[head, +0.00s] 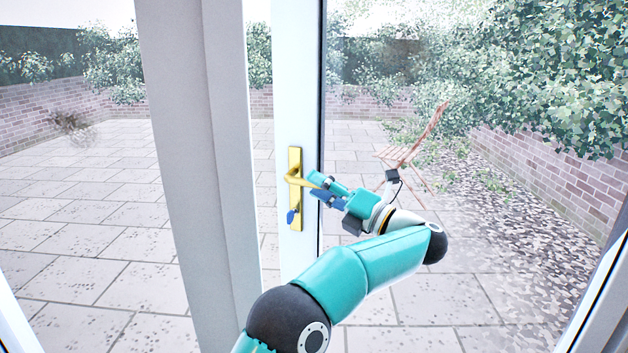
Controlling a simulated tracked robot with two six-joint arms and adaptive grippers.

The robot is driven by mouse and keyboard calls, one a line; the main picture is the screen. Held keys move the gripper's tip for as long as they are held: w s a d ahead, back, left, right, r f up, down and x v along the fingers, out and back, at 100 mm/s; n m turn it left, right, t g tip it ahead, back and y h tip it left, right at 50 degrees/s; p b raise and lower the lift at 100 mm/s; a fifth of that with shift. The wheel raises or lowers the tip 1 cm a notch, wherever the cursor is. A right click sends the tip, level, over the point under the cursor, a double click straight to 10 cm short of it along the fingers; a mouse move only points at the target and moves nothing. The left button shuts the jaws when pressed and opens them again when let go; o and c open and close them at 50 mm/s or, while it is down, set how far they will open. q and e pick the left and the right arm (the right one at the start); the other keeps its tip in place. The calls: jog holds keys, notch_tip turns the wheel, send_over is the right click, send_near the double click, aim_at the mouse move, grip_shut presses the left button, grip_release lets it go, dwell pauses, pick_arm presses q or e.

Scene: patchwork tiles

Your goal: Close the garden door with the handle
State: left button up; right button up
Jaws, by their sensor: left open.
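The white-framed glass garden door (298,70) stands ajar, with a strip of paving showing between its edge and the pale post (195,150) on the left. A brass handle (304,180) on a long brass plate (295,158) is on the door's stile, its lever pointing right. A blue key (291,216) hangs below the lever. My left gripper (315,187), teal with blue fingers, is open at the free end of the lever. I cannot tell whether the fingers touch it. My right gripper is out of view.
Beyond the glass lie grey paving slabs (90,240), low brick walls (575,170), green bushes (550,60) and a reddish slatted chair (410,155). Another frame edge (600,300) stands at the lower right.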

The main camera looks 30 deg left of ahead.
pick_arm(q)
jog(key=shift+a+r, duration=0.15)
jog(key=shift+a, duration=0.45)
grip_shut()
